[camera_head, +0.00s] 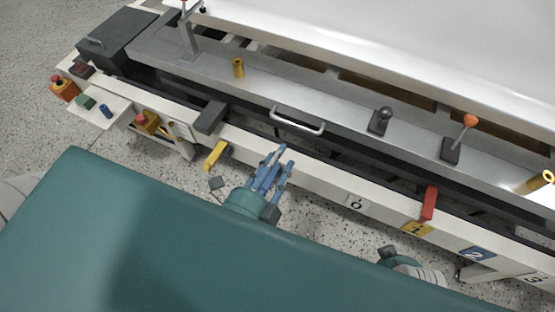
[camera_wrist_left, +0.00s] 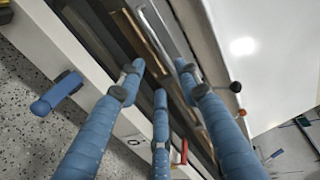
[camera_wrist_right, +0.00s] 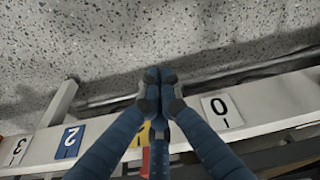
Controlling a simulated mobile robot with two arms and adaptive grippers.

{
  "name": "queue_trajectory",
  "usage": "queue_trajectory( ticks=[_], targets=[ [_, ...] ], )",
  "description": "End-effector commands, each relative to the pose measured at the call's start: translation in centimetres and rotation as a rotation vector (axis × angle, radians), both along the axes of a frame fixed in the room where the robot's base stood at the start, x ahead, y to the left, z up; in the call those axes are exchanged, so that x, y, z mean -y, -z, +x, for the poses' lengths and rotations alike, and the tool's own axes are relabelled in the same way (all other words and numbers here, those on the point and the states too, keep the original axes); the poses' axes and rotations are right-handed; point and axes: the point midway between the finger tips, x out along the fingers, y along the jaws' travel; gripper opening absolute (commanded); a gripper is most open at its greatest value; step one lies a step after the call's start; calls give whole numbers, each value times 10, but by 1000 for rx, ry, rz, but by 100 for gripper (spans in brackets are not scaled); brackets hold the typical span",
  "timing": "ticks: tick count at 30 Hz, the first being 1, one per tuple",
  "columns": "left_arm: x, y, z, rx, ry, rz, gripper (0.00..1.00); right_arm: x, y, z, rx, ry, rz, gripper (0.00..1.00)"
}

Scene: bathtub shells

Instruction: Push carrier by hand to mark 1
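The carrier (camera_head: 340,137) is a long grey metal slab on the frame's rail, with a silver bar handle (camera_head: 297,121) on its front part. A red pointer (camera_head: 429,203) hangs at the front edge, close above the yellow mark 1 plate (camera_head: 417,229); exact alignment is unclear. My left gripper (camera_head: 277,160) has its blue fingers spread, empty, in front of and below the handle, apparently not touching it. My right gripper (camera_wrist_right: 158,88) has its fingertips together with nothing seen between them, above the front rail near mark 1; its fingers partly hide the plate and pointer.
Mark 0 (camera_head: 356,202), mark 2 (camera_head: 477,254) and mark 3 (camera_head: 537,278) line the white front rail. A yellow lever (camera_head: 215,155) and dark block (camera_head: 210,117) stand left. Black-knobbed (camera_head: 380,120) and orange-knobbed (camera_head: 460,138) levers rise from the slab. A white shell lies behind.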

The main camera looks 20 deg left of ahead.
Motion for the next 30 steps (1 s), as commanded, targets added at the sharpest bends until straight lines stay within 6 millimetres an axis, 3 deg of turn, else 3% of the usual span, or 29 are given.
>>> queue_trajectory(
  ticks=[10,15,18,23,30],
  targets=[
    [1,1,-1,-2,4,1,35,0,-1,0,1,1,0,0],
    [4,4,1,-4,11,4,35,1,-28,1,18,2,2,0],
    [3,2,4,1,6,1,35,1,-34,-1,17,3,1,0],
    [4,1,17,2,5,-2,35,1,-19,0,6,2,0,0],
    [7,9,60,2,4,1,35,0,22,-3,-16,-2,0,0]
  ],
)
